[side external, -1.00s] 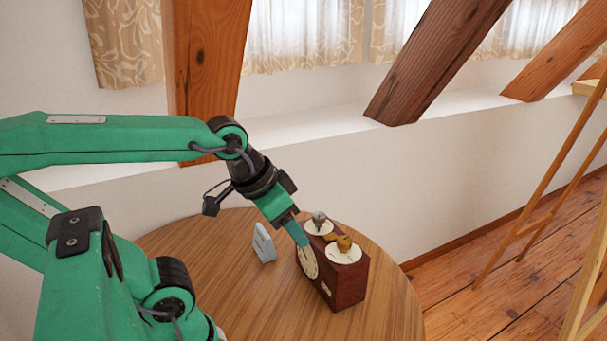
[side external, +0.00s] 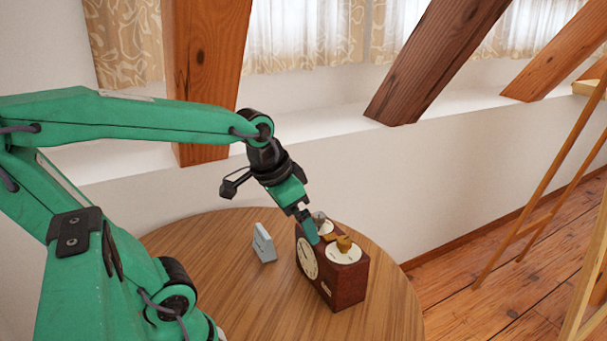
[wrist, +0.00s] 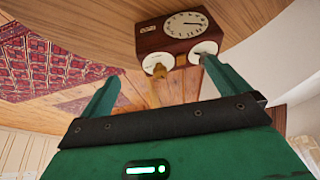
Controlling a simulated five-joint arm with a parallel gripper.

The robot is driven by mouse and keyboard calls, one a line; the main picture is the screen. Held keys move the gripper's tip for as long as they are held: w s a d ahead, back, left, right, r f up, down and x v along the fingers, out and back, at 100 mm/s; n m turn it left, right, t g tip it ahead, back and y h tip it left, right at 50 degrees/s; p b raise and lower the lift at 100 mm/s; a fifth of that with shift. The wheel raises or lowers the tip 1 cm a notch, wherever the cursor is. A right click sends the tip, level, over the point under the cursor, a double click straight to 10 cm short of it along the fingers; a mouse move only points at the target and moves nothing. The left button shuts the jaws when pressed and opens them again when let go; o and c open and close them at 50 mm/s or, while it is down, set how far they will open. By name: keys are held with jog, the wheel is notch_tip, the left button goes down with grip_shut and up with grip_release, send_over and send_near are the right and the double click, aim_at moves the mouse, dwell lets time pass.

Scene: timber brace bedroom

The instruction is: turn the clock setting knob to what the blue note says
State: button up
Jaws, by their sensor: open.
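The clock (side external: 345,287) is a dark red-brown box on the round table, with a white face (side external: 307,257) on its front. It also shows at the top of the wrist view (wrist: 150,40). Its top carries a brass knob (side external: 344,242) and a grey knob (side external: 319,217), each on a white dial. The pale blue note (side external: 263,243) stands on the table left of the clock; its writing is too small to read. My gripper (wrist: 160,72) is open and empty, just over the clock top. In the wrist view its right fingertip is close to the grey knob; contact cannot be told.
The round wooden table (side external: 215,270) is otherwise clear. A white wall (side external: 450,180) and slanted timber beams (side external: 435,60) stand behind it. A wooden easel-like frame (side external: 545,205) stands at the right. A red patterned rug (wrist: 45,65) shows in the wrist view.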

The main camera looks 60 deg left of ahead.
jog(key=w+a+f+g, duration=0.1)
jog(key=w+a+f, duration=0.15)
jog(key=a, duration=0.35)
jog(key=w+a+f+g, duration=0.1)
jog(key=a+f+g, duration=0.1)
jog(key=a+f, duration=0.35)
jog(key=g, duration=0.1)
send_over(263, 231)
jog(key=f, duration=0.5)
jog(key=shift+d+f, duration=0.15)
jog(key=shift+d, duration=0.2)
jog(key=shift+s+a+f+h, duration=0.2)
jog(key=shift+a+f+h, duration=0.1)
jog(key=shift+a+f, duration=0.15)
jog(key=shift+w+d+f, duration=0.1)
jog(key=shift+f, duration=1.85)
jog(key=shift+w+f, duration=0.1)
jog(key=shift+f, duration=1.85)
jog(key=c, duration=1)
